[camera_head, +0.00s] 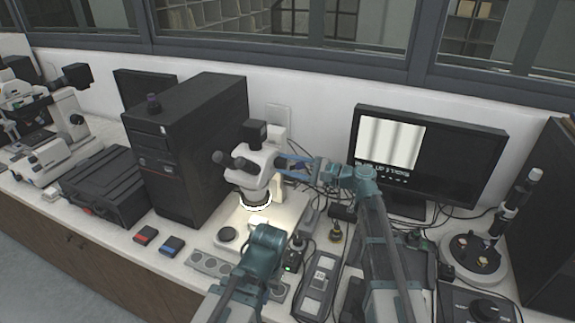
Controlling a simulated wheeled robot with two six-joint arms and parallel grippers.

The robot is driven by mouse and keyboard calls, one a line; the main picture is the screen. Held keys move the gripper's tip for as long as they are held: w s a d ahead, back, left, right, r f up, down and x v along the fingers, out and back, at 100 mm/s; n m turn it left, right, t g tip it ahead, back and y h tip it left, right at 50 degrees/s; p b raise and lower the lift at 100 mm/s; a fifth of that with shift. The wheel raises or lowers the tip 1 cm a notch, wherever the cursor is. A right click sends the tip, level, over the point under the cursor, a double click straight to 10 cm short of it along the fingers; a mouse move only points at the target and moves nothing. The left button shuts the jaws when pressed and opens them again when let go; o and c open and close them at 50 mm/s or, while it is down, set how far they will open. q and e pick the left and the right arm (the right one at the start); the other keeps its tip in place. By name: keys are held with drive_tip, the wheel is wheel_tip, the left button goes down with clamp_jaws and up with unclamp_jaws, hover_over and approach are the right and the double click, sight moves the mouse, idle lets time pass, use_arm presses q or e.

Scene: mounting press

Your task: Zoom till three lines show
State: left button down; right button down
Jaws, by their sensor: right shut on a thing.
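A white stereo microscope (258,160) stands at the middle of the bench, its ring light (256,201) glowing over a lit stage. My right gripper (283,166) reaches in from the right and is shut at the right side of the microscope head, apparently on its zoom knob, which the fingers mostly hide. My left arm comes up from below, with its wrist in front of the stage; the left gripper (260,222) is near the stage, its fingers too unclear to read. The monitor (460,160) shows a bright picture with blurred, dim vertical bands; their exact number is hard to tell.
A black computer tower (185,150) stands left of the microscope. A red box (146,234) and a blue box (172,246) lie in front of it. A grey tray (318,286) and cables crowd the bench right of the stage. A round-based stand (475,258) is at far right.

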idle(0.3)
drive_tip(key=shift+c, duration=2.2)
unclamp_jaws()
drive_tip(key=v, duration=1.4)
drive_tip(key=shift+a+f, duration=0.1)
